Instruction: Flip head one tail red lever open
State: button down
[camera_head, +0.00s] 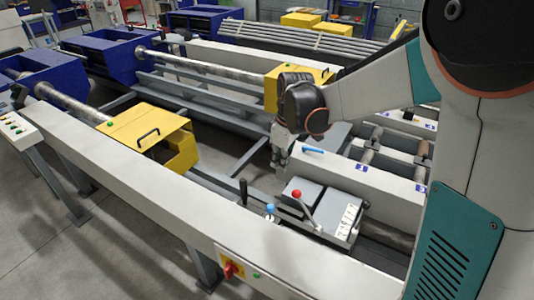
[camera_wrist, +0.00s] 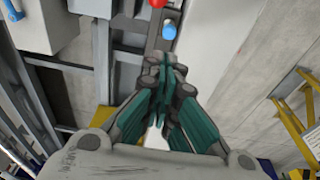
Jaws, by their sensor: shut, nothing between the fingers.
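The red-knobbed lever (camera_head: 297,195) rises from the grey box on the machine in the head view, its rod slanting down to the right. In the wrist view only part of its red knob (camera_wrist: 158,3) shows at the top edge. A blue-knobbed lever (camera_head: 270,209) stands just left of it, and its knob also shows in the wrist view (camera_wrist: 169,32). My gripper (camera_head: 280,163) hangs above and behind the levers, pointing down, apart from them. In the wrist view my gripper (camera_wrist: 164,65) has its fingers together and empty, a little below the blue knob.
A black handle (camera_head: 243,191) stands left of the levers. A long white beam (camera_head: 170,185) runs along the front, with a red and yellow switch (camera_head: 231,268) on its face. A yellow guard (camera_head: 150,135) is to the left. Another blue handle (camera_head: 312,150) lies behind.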

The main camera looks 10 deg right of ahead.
jog(key=w+f+n, duration=0.1)
jog(key=w+f, duration=0.1)
jog(key=shift+w+f+g+p, duration=0.25)
jog(key=shift+f+g+p, duration=0.05)
jog(key=shift+g+p, duration=0.1)
jog(key=shift+f, duration=0.1)
notch_tip(320, 180, down, 10)
jog(key=b, duration=0.3)
jog(key=shift+s+d+r+b, duration=0.3)
jog(key=shift+s+d+b, duration=0.05)
jog(key=shift+s+d, duration=0.2)
jog(key=shift+s+d+r+b, duration=0.3)
jog(key=shift+s+d, duration=0.2)
